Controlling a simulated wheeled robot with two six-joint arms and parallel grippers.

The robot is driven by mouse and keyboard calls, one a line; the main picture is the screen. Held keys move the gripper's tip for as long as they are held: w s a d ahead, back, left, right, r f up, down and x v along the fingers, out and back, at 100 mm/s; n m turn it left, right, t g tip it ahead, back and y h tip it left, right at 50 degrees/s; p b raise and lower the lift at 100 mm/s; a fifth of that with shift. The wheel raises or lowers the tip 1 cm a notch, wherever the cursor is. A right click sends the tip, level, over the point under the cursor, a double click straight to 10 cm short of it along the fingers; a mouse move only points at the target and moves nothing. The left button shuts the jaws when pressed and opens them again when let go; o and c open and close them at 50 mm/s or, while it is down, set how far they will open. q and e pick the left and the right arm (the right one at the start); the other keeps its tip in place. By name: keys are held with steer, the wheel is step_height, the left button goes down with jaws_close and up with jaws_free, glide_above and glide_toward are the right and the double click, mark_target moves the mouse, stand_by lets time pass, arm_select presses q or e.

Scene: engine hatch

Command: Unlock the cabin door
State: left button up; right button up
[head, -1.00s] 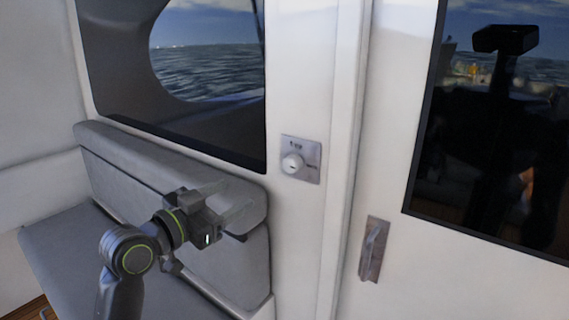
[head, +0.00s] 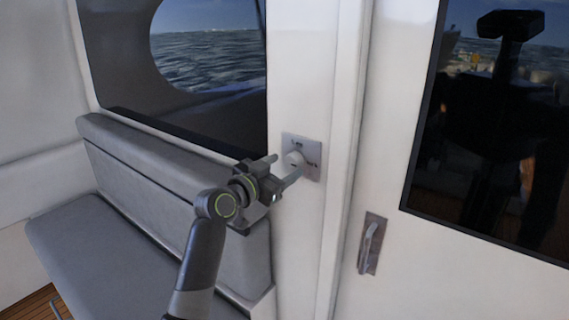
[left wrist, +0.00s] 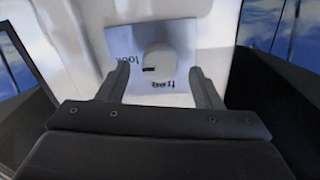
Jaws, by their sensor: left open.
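A round white lock knob (head: 294,159) sits on a square grey plate (head: 313,147) on the white wall left of the cabin door (head: 388,185). In the left wrist view the knob (left wrist: 159,62) has a dark mark on its side toward the word "lock" on the plate (left wrist: 186,38); the word "free" is on another side. My left gripper (head: 286,168) is open, close in front of the knob. In the left wrist view its fingers (left wrist: 160,82) lie to either side of the knob, not closed on it. My right gripper is not in view.
A grey cushioned bench (head: 105,240) stands along the wall at left under a dark-framed window (head: 205,60). The door has a metal handle (head: 369,245) and a dark glass pane (head: 470,150).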

arm_select(q)
steer(key=shift+w+d, duration=0.4)
steer(key=shift+w, duration=0.05)
steer(key=c, duration=1)
